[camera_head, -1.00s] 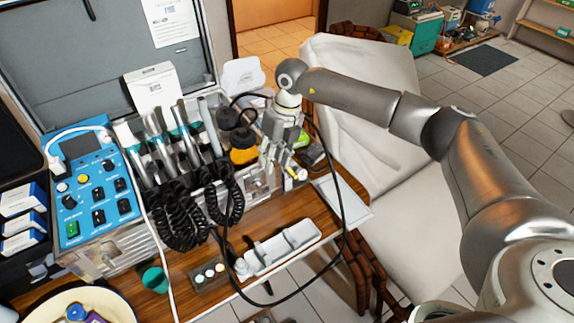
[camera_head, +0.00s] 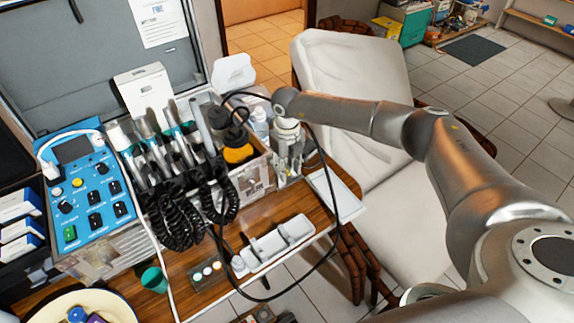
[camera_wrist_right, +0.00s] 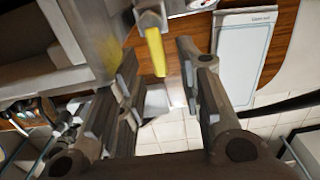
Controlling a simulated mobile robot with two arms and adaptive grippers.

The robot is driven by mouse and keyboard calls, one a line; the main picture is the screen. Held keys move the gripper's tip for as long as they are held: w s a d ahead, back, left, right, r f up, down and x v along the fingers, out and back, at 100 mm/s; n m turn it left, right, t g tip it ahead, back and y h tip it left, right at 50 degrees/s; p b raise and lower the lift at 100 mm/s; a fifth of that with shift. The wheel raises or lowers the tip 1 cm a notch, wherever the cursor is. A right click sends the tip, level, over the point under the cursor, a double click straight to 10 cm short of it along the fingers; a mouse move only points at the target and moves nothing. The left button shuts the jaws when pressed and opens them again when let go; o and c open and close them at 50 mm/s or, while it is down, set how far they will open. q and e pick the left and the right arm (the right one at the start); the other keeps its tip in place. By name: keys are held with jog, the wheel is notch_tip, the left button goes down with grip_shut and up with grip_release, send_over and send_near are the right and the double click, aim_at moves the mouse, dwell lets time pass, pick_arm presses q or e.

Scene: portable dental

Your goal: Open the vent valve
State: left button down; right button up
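In the right wrist view a yellow lever (camera_wrist_right: 155,50), which looks like the vent valve's handle, hangs from a grey metal fitting (camera_wrist_right: 150,18) beside a metal case. My right gripper (camera_wrist_right: 160,68) is open, with its fingers on either side of the lever's lower end. I see no clear contact, and its depth between the fingers is hard to judge. In the head view my right gripper (camera_head: 285,176) points down at the right side of the dental unit's case (camera_head: 252,180). The lever is mostly hidden there. My left gripper is not in view.
A white tray (camera_head: 336,196) lies at the table's right edge, close to my right gripper. A black cable loops down past the front of the table. Coiled handpiece hoses (camera_head: 180,215) and a blue control panel (camera_head: 88,195) are on the left. A pale chair (camera_head: 385,165) stands behind my right arm.

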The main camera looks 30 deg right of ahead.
jog(key=shift+f, duration=0.25)
grip_shut()
